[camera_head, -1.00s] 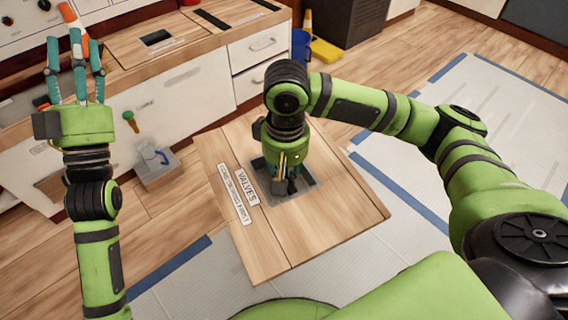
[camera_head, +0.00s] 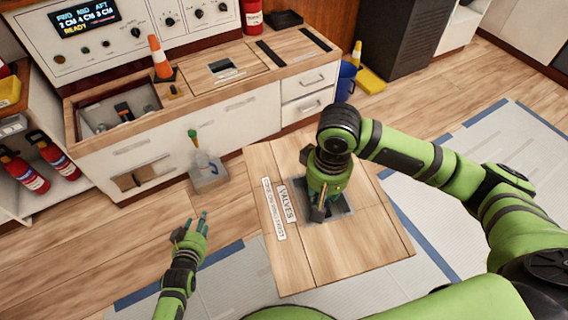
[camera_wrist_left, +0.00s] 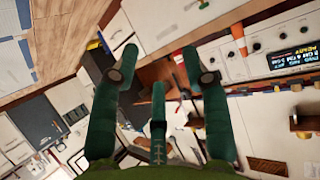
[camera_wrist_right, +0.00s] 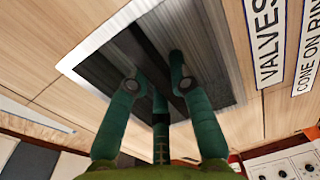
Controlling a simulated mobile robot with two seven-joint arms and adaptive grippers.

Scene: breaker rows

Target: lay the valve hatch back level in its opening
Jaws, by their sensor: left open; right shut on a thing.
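The valve hatch (camera_head: 350,250) is a wooden panel labelled VALVES, with a grey recessed pull (camera_head: 342,203). My right gripper (camera_head: 318,208) reaches down into the recess and is shut on the pull; the right wrist view shows its fingers (camera_wrist_right: 155,85) in there. The hatch is in front of me, apart from the counter; whether anything supports it from below is hidden. A rectangular opening (camera_head: 92,127) in the counter top at left is uncovered, with dark and grey parts inside. My left gripper (camera_head: 197,220) is open and empty, left of the hatch.
An orange cone (camera_head: 160,58) stands on the counter beside the opening's right rear corner. Another panel with a dark recess (camera_head: 222,66) lies to its right. A grey box with a green-topped item (camera_head: 208,173) stands on the floor before the cabinet. Fire extinguishers (camera_head: 55,160) are at left.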

